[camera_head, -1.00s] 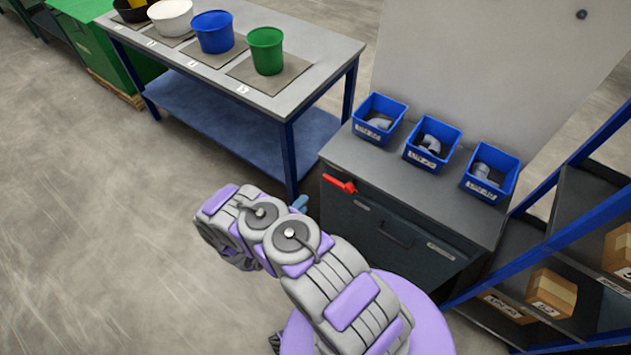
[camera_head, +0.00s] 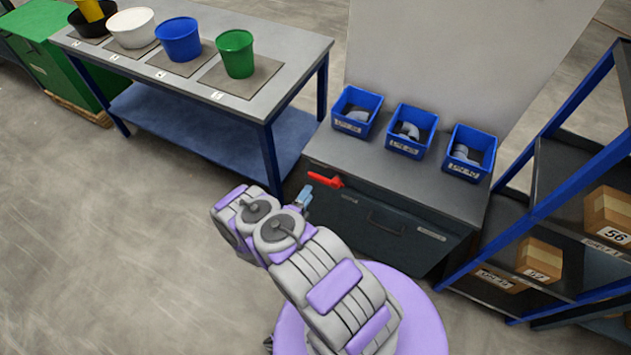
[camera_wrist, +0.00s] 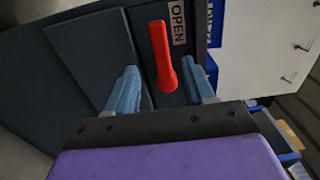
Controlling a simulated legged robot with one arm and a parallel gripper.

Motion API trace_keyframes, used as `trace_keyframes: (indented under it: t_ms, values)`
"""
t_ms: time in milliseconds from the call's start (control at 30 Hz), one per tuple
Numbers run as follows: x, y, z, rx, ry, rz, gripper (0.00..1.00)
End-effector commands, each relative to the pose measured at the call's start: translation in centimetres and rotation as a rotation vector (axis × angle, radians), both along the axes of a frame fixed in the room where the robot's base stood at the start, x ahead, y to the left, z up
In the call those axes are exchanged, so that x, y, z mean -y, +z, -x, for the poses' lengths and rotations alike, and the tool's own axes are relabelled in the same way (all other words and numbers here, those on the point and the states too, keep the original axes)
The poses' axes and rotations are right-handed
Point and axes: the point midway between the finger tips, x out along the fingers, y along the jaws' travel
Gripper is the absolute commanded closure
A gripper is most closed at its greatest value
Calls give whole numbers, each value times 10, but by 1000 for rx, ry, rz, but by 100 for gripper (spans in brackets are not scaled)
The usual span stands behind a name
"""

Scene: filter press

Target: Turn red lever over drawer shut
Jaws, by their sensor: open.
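The red lever (camera_head: 325,180) is on the front of the dark cabinet, above the drawer (camera_head: 388,224) at its left end. It lies roughly along the drawer's top edge in the head view. In the wrist view the red lever (camera_wrist: 162,55) shows between and beyond my fingers, beside a label reading "OPEN" (camera_wrist: 178,22). My gripper (camera_head: 304,195) is just in front of and below the lever in the head view. In the wrist view my gripper (camera_wrist: 162,88) has its two blue fingers apart on either side of the lever's near end. I cannot tell whether either finger touches it.
Three blue bins (camera_head: 410,130) with grey pipe fittings stand on the cabinet top (camera_head: 350,150). A table (camera_head: 205,92) with several buckets stands to the left. A blue-framed shelf (camera_head: 545,215) with boxes stands at the right. The floor at the left is clear.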

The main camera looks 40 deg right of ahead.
Motion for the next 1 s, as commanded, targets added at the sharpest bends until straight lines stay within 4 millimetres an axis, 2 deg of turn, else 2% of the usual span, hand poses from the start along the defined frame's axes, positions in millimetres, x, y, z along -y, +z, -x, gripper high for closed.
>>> trace_keyframes:
  t_ms: [100, 333, 533, 800, 1000]
  values:
    - [24, 0, -8, 3, -5, -1, 47]
    - [58, -1, -21, 1, -3, -3, 47]
    - [67, 0, -27, 0, 1, -1, 47]
    - [67, 0, -28, 0, 1, -1, 47]
    - [69, -1, -27, -1, 1, -2, 64]
